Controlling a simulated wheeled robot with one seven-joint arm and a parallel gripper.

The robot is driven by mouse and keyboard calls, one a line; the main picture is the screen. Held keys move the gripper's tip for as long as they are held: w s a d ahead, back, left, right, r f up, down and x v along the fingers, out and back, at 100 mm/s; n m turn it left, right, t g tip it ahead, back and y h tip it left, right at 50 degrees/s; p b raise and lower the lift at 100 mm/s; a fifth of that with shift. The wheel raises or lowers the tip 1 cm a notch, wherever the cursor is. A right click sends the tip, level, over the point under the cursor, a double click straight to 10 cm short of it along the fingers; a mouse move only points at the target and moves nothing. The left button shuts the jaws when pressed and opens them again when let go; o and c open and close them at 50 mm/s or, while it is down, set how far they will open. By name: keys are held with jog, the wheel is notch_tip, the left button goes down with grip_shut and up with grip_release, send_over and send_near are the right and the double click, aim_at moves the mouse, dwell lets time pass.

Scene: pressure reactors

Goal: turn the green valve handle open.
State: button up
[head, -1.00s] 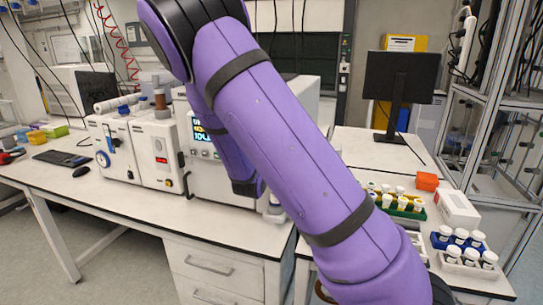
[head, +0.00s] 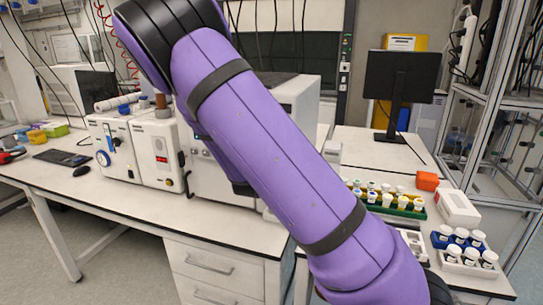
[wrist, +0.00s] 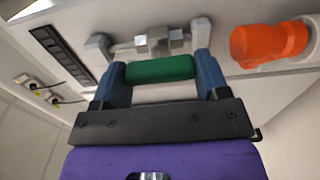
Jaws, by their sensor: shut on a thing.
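The green valve handle (wrist: 160,69) lies crosswise in the wrist view, just below a metal valve fitting (wrist: 155,42) on a pale panel. My gripper (wrist: 159,72) has its two blue fingers at the left and right ends of the green handle and is shut on it. In the head view my purple arm covers the middle of the picture. The gripper and the green handle are hidden there.
An orange cylindrical part (wrist: 268,43) sticks out of the panel close to the right finger. A dark slotted strip (wrist: 60,55) and small connectors with cables (wrist: 38,90) are at the left. In the head view, racks of vials (head: 405,205) stand on the right bench.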

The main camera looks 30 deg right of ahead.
jog(key=o, duration=0.9)
jog(key=shift+o, duration=0.2)
jog(key=shift+a, duration=0.1)
jog(key=v, duration=1)
jog(key=shift+s+a, duration=0.25)
